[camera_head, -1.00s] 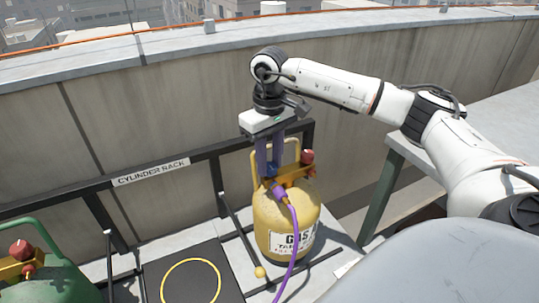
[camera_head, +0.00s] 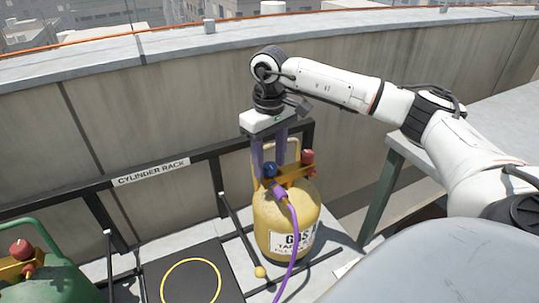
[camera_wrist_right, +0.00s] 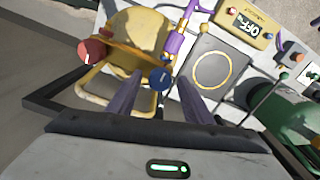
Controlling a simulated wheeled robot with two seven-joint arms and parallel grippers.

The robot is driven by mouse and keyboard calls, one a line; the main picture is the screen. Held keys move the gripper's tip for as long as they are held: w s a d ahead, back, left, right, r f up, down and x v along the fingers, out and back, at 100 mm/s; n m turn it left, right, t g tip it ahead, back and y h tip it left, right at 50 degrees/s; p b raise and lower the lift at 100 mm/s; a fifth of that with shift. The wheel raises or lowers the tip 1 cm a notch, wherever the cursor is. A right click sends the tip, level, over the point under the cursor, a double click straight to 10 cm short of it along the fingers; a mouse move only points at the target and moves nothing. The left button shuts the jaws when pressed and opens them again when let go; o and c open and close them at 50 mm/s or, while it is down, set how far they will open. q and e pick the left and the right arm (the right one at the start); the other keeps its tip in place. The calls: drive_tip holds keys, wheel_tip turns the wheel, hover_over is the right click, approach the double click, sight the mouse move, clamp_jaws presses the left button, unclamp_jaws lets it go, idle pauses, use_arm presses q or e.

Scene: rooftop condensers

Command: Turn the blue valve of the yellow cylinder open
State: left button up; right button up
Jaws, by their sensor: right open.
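The yellow cylinder (camera_head: 287,217) stands upright in the rack, with a blue valve (camera_head: 270,171) and a red valve (camera_head: 307,158) on its brass-coloured top fitting. My right gripper (camera_head: 269,157) points down over the blue valve, fingers spread apart. In the right wrist view, the blue valve (camera_wrist_right: 160,79) shows between the two open fingertips, with a small gap visible around it. I cannot tell whether the fingertips reach down beside the knob or sit just above it. The red valve (camera_wrist_right: 91,53) is off to the left there. My left gripper is out of view.
A purple hose (camera_head: 291,245) runs from the cylinder's fitting. The black rack rail (camera_head: 200,160) passes behind it. A green cylinder (camera_head: 50,277) stands at left. A yellow ring (camera_head: 190,282) marks an empty black mat.

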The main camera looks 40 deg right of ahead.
sight(269, 165)
wheel_tip(269, 165, up, 10)
drive_tip(key=shift+r, duration=0.15)
idle(0.3)
idle(0.4)
